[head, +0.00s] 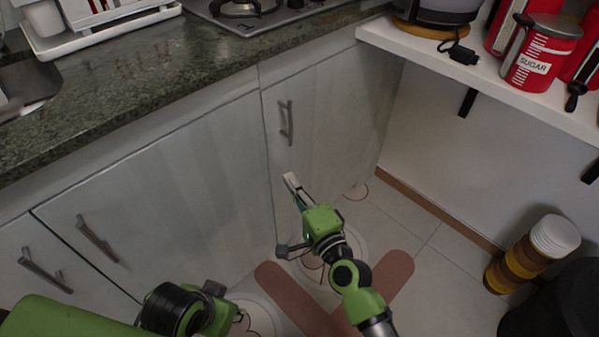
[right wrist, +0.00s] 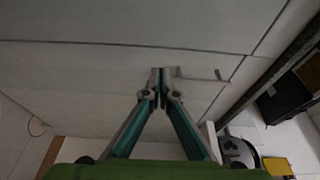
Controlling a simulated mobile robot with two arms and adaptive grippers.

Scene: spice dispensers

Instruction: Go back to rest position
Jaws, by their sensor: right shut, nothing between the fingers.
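My right gripper (head: 291,182) is shut and empty in front of the light cabinet door under the counter. In the right wrist view its two fingertips (right wrist: 162,72) meet, with the pale cabinet front behind them. A door handle (head: 286,122) is above the gripper in the head view, and I see no contact with it. My left arm shows at the lower left of the head view, green with a dark joint (head: 172,308). Its fingers cannot be made out.
A dark stone counter (head: 130,90) runs along the left, with a stove (head: 250,12) at the back. A white shelf (head: 490,85) holds a red sugar canister (head: 541,52). A striped canister (head: 532,254) stands on the floor beside a black bin (head: 560,305). Tiled floor (head: 440,275) is open at the right.

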